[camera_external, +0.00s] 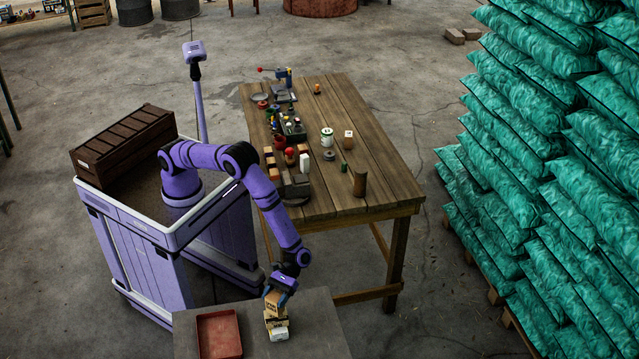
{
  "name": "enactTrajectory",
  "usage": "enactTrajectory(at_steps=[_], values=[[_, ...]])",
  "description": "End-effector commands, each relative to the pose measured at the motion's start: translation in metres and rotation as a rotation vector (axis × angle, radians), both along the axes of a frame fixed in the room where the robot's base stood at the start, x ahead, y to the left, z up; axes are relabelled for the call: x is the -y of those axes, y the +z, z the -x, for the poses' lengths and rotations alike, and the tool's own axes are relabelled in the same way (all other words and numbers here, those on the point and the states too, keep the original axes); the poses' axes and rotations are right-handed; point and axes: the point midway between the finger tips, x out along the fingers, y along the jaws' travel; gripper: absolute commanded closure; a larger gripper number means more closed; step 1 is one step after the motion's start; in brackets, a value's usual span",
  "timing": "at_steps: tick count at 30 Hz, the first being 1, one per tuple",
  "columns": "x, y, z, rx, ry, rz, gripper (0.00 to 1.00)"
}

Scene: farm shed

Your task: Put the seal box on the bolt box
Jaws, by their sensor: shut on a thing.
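My gripper (277,292) is low over the grey table at the front and is shut on a small tan box, which I take as the seal box (273,302). Its fingers partly cover the box. Directly beneath it is another small yellowish box with dark print, likely the bolt box (275,322). The two look stacked or nearly touching; I cannot tell if there is a gap. The labels are too small to read. A white piece (279,334) shows at the front foot of the boxes.
A red tray (219,334) lies left of the boxes on the grey table (318,322). The tabletop right of the boxes is bare. Behind stands a wooden workbench (352,118) crowded with jars, blocks and tools. Teal sacks (560,200) are piled at right.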

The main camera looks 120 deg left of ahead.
Motion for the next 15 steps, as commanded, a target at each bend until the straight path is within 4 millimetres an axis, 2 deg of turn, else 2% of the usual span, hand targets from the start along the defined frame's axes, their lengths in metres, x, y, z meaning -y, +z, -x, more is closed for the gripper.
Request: enactTrajectory(at_steps=[4,15], values=[[0.001,-0.017,0.000,0.003,-0.001,-0.001,0.67],[0.000,-0.021,0.000,0.002,0.000,0.001,0.67]])
